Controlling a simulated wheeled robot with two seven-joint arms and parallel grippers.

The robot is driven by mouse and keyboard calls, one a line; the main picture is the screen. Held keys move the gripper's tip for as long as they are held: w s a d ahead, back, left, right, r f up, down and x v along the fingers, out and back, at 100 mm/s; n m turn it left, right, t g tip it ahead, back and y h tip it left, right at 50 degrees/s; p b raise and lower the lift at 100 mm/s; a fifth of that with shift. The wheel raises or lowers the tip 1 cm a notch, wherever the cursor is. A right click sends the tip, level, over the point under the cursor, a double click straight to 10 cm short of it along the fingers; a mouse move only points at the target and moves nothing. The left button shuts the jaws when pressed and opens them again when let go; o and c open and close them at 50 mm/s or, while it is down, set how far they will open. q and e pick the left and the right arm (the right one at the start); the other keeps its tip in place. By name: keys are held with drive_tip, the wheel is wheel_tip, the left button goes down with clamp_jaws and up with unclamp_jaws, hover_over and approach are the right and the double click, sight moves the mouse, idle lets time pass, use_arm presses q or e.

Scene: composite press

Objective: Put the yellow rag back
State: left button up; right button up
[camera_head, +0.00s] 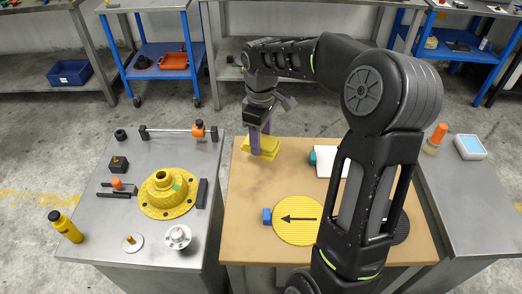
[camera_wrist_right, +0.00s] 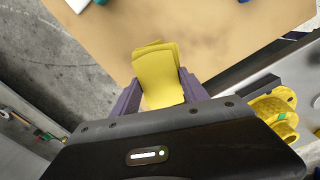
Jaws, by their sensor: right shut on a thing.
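The yellow rag (camera_head: 264,147) is a folded cloth at the back left corner of the tan tabletop (camera_head: 285,190). My right gripper (camera_head: 260,134) points down at that corner, with its purple fingers shut on the rag. In the right wrist view the rag (camera_wrist_right: 158,72) sticks out from between the two fingers (camera_wrist_right: 160,95), above the tan top. I cannot tell whether the rag touches the tabletop. My left gripper is not in view.
A grey table (camera_head: 130,220) on the left holds a yellow flange (camera_head: 168,194). A grey table (camera_head: 470,190) adjoins on the right.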

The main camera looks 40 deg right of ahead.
sight(261, 160)
drive_tip(key=shift+f, duration=2.45)
drive_tip(key=shift+f, duration=0.1)
drive_tip(key=shift+f, duration=0.15)
drive_tip(key=o, duration=1.5)
drive_tip(key=shift+c, duration=0.2)
wheel_tip(261, 160, up, 12)
drive_tip(key=shift+r, duration=0.25)
